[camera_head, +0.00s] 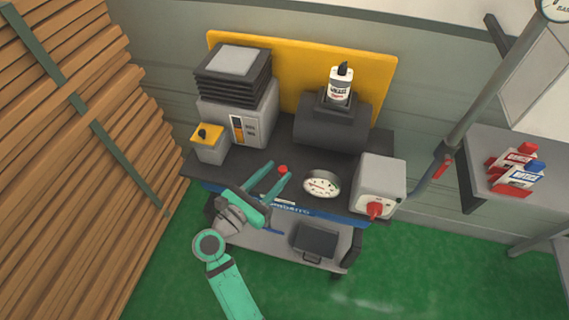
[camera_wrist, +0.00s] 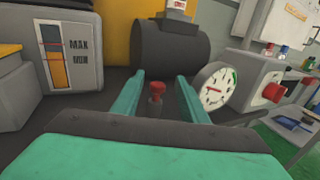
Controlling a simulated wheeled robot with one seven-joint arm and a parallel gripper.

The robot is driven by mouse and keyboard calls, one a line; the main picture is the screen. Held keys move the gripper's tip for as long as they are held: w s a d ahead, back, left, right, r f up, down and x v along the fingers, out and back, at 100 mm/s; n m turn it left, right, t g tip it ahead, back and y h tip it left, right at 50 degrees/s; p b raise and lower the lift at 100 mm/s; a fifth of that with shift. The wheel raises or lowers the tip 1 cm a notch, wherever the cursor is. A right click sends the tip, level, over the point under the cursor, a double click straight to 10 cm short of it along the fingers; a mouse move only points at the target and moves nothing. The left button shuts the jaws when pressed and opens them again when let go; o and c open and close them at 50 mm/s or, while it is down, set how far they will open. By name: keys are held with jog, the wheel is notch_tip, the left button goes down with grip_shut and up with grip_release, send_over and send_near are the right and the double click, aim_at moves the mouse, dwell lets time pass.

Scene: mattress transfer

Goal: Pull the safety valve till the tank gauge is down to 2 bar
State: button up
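The safety valve appears as a small red-topped knob (camera_head: 283,169) at the cart's front edge, and it also shows in the wrist view (camera_wrist: 157,90) on a short stem. My gripper (camera_head: 277,170) is open, its two green fingers spread. In the wrist view my gripper (camera_wrist: 158,85) has the knob between its fingers, with gaps on both sides. The round tank gauge (camera_head: 321,184) stands right of the knob; its white face (camera_wrist: 215,89) has a needle and a green arc, but the value is too small to read. The dark tank (camera_head: 330,130) lies behind.
A grey box with a red rotary switch (camera_head: 374,210) stands right of the gauge. A finned grey unit (camera_head: 236,105) and a small yellow-topped box (camera_head: 208,140) stand at left. A white bottle (camera_head: 339,88) stands on the tank. Stacked planks (camera_head: 70,130) fill the left side.

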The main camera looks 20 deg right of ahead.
jog(key=shift+v, duration=1.45)
